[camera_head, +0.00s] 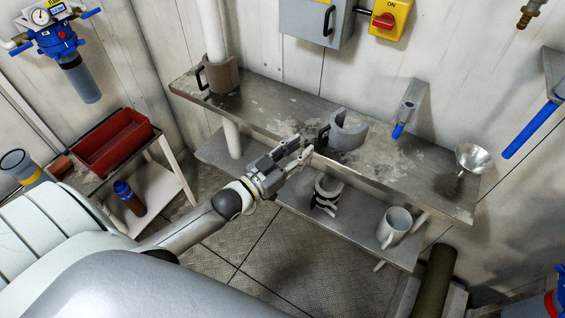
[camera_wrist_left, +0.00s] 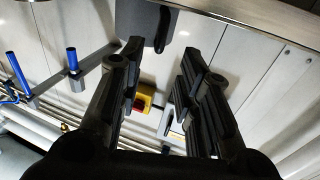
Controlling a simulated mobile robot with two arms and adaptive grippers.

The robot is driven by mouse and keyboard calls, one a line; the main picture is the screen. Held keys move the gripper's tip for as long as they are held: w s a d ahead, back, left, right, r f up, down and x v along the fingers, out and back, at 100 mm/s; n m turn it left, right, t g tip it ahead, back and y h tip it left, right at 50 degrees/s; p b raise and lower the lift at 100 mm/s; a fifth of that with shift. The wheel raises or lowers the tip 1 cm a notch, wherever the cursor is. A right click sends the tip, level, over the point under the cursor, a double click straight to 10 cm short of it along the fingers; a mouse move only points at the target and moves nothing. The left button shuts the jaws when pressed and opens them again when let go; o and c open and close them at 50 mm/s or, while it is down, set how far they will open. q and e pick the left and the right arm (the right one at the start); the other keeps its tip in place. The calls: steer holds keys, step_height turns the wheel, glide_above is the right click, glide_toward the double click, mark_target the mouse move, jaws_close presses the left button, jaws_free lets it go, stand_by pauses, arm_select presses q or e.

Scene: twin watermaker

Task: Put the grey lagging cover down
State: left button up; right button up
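A grey lagging cover (camera_head: 350,131), an open C-shaped ring with a black handle, stands on the upper metal shelf (camera_head: 400,163). My left gripper (camera_head: 303,153) is at the shelf's front edge, just left of and in front of the cover's handle. Its fingers are apart with nothing between them in the left wrist view (camera_wrist_left: 160,62). A grey body with a black handle, apparently the cover (camera_wrist_left: 136,24), shows beyond the fingertips at the top of that view. I see no contact with it. My right gripper is out of view.
A brownish lagging cover (camera_head: 221,76) sits around the white pipe at the shelf's left. A valve with a blue handle (camera_head: 398,131) and a funnel (camera_head: 472,158) are to the right. A mug (camera_head: 394,227) and a black-and-white clamp-like part (camera_head: 326,193) are on the lower shelf.

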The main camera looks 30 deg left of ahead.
arm_select(q)
steer(key=shift+b+v, duration=0.35)
steer(key=shift+v, duration=2.55)
steer(key=s+a+f+n+g+y, duration=0.1)
steer(key=s+a+f+g+y, duration=0.15)
steer(key=f, duration=0.85)
steer(key=s+a+f+g+y, duration=0.15)
steer(key=s+f, duration=0.25)
steer(key=f, duration=0.6)
steer(key=s+a+f+n+g+y, duration=0.1)
steer(key=s+f+g, duration=0.2)
steer(key=f, duration=0.8)
steer(key=s+d+f+g, duration=0.2)
steer(key=s+f, duration=0.4)
steer(key=s, duration=0.3)
steer(key=s+d+f+g, duration=0.2)
steer(key=s+f+g, duration=0.2)
steer(key=s, duration=0.6)
steer(key=s+d+f+g, duration=0.2)
steer(key=s+f+g, duration=0.1)
steer(key=s+f, duration=0.6)
steer(key=shift+s+m+g+y, duration=0.3)
steer(key=shift+s+y, duration=0.1)
steer(key=shift+r, duration=0.1)
